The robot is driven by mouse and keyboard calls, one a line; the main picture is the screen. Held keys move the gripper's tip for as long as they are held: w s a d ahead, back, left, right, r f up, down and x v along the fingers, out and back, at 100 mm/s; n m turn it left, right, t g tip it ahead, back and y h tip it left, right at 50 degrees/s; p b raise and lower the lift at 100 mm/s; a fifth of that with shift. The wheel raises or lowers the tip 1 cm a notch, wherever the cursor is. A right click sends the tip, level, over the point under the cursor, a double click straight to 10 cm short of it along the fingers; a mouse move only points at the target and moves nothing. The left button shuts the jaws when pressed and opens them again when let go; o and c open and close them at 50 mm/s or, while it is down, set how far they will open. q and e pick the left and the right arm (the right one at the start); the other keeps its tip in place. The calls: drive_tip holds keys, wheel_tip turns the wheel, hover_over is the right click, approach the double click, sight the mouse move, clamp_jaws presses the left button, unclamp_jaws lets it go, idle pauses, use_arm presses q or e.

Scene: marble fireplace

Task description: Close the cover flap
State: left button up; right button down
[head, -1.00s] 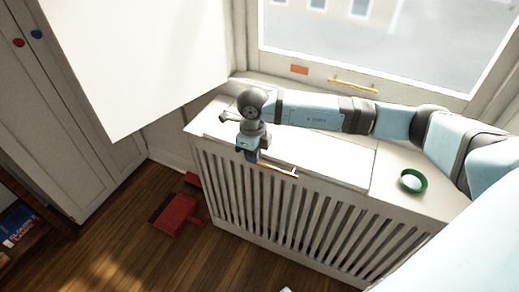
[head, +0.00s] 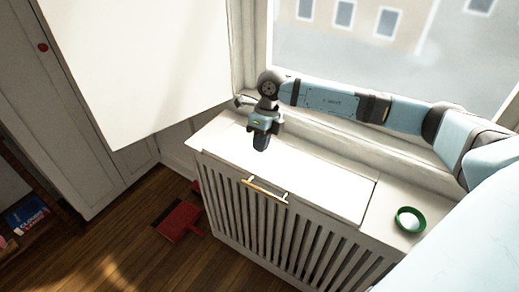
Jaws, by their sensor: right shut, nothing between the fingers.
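The cover flap (head: 310,178) is a white panel in the top of the slatted radiator cover (head: 212,180). It lies flat, level with the top around it as far as I can tell. A brass handle (head: 265,190) is on its front edge. My right gripper (head: 261,146) points down above the back left part of the flap, behind the handle. It is shut and empty. I cannot tell whether its tips touch the flap. My left gripper is not in view.
A green-rimmed bowl (head: 410,220) stands on the cover top at the right. A large white panel (head: 140,70) hangs open at the upper left. The window (head: 400,50) is behind the cover. A red object (head: 178,220) lies on the wooden floor at the left.

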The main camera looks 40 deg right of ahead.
sight(254, 187)
drive_tip(key=x, duration=1.1)
drive_tip(key=shift+f+b, duration=0.35)
drive_tip(key=shift+f, duration=0.1)
drive_tip(key=x, duration=0.1)
drive_tip(key=b+x, duration=0.1)
drive_tip(key=x, duration=0.1)
drive_tip(key=shift+d+f, duration=0.15)
drive_tip(key=shift+d, duration=0.05)
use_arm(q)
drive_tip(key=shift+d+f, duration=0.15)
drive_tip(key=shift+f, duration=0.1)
use_arm(e)
drive_tip(key=shift+s, duration=0.1)
